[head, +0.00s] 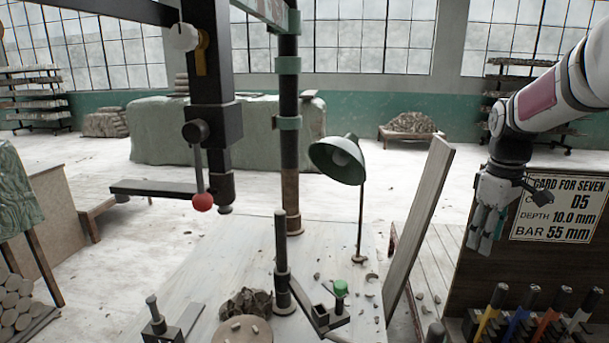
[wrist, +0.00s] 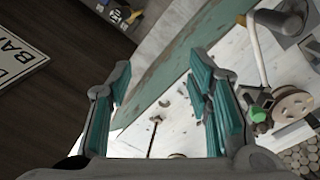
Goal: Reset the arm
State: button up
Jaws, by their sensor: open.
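My arm comes in from the upper right in the head view. My gripper (head: 484,228) hangs at the right, in front of the dark panel and the card sign (head: 560,208). In the wrist view my gripper (wrist: 160,100) has its two teal-padded fingers spread apart. Nothing is between the pads except the background of the bench below. The gripper touches nothing that I can see.
A pale workbench (head: 200,285) holds a green lamp (head: 338,160), a dark post (head: 282,265) and clay bits. A leaning board (head: 418,220) stands left of my gripper. Coloured-handled tools (head: 535,318) stand below it. A black machine column (head: 208,60) rises at centre left.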

jog(key=s+a+r+m+t, duration=0.2)
jog(key=s+a+r, duration=0.5)
jog(key=s+a, duration=0.5)
jog(key=s+a+f+m+t, duration=0.2)
jog(key=s+a, duration=0.7)
jog(key=s, duration=0.5)
jog(key=shift+f+m+y, duration=0.4)
jog(key=shift+m, duration=0.3)
